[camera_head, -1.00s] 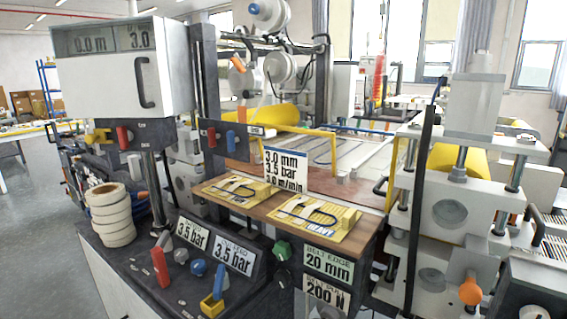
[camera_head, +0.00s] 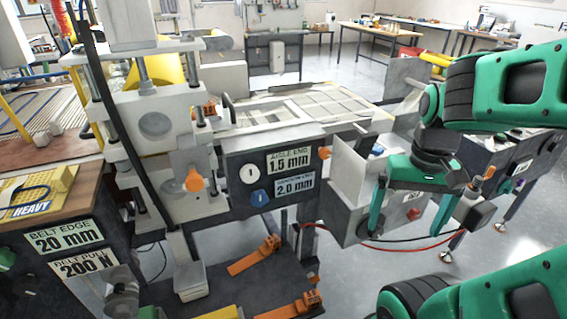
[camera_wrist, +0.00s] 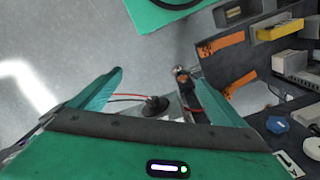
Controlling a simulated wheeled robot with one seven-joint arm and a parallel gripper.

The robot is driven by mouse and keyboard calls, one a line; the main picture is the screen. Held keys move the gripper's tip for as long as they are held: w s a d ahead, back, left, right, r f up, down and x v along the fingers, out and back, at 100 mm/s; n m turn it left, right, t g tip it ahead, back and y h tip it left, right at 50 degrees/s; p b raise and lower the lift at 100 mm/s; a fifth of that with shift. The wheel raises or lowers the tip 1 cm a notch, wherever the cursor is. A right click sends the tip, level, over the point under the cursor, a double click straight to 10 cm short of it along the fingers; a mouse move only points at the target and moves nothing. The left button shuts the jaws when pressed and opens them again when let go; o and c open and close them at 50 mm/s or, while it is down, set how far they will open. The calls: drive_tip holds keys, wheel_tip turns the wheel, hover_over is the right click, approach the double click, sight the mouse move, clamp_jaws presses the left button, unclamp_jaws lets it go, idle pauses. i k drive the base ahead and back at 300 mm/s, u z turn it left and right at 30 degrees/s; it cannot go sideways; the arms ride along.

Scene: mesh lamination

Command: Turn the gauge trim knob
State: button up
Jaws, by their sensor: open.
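I cannot read which knob is the gauge trim. My green gripper (camera_head: 422,222) is right of the panel, apart from it, open and empty. In the wrist view its fingers (camera_wrist: 152,73) are spread, and a blue knob (camera_wrist: 277,124) shows at the right, outside them.
A grey box with a red button (camera_head: 414,213) is near my gripper, with red and black cables (camera_head: 400,246) beside it. Orange clamps (camera_head: 255,255) lie on a dark low shelf (camera_head: 215,285) below the panel.

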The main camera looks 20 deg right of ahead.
sight(325, 154)
drive_tip(key=z, duration=0.05)
drive_tip(key=k, duration=0.5)
drive_tip(key=z, duration=1.2)
drive_tip(key=k, duration=1.6)
drive_tip(key=u, duration=0.5)
drive_tip(key=i, duration=1)
drive_tip(key=z, duration=0.05)
